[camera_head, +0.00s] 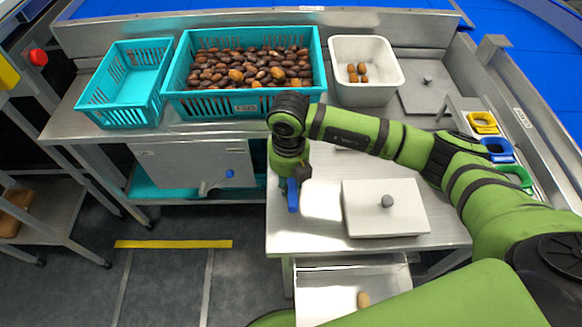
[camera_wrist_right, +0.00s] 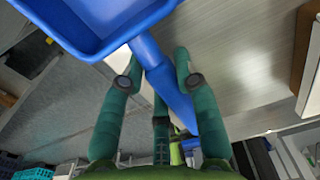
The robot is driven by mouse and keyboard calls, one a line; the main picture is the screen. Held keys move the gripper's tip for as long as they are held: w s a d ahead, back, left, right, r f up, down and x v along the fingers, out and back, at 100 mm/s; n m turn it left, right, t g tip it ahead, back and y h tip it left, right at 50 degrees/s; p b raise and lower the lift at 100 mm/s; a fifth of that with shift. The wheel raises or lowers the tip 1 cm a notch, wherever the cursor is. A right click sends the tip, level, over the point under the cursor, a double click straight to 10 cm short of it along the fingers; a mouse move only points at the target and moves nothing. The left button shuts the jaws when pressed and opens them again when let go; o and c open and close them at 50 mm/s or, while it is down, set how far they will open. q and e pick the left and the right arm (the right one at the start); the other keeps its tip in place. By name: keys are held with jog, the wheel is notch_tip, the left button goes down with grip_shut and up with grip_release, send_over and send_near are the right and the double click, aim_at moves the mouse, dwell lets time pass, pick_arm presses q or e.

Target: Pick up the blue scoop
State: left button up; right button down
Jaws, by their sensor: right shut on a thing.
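The blue scoop (camera_head: 292,197) shows as a narrow blue piece below my right gripper (camera_head: 291,178) in the head view, above the left part of the metal table. In the right wrist view, the scoop's wide basin (camera_wrist_right: 100,22) fills the upper left. Its handle (camera_wrist_right: 165,75) slants down to the right between the fingers of my right gripper (camera_wrist_right: 158,84), which is shut on it. Part of the handle is hidden in the head view by the gripper. My left gripper is not in view.
A white lidded box (camera_head: 385,208) stands on the table right of the gripper. Behind are a teal crate of dates (camera_head: 243,99), an empty teal crate (camera_head: 125,86) and a white bin (camera_head: 366,92). An open drawer (camera_head: 325,290) juts out in front. Yellow, blue and green items line the right edge.

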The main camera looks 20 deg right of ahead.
jog(key=shift+r, duration=0.5)
jog(key=r, duration=0.1)
jog(key=d+r+b, duration=0.1)
jog(key=r, duration=0.1)
jog(key=shift+s+r, duration=0.1)
jog(key=shift+r, duration=0.1)
jog(key=s+d+r+b, duration=0.2)
jog(key=s+d+r, duration=0.3)
jog(key=d, duration=0.4)
jog(key=shift+s+d+r, duration=0.15)
jog(key=shift+r, duration=0.7)
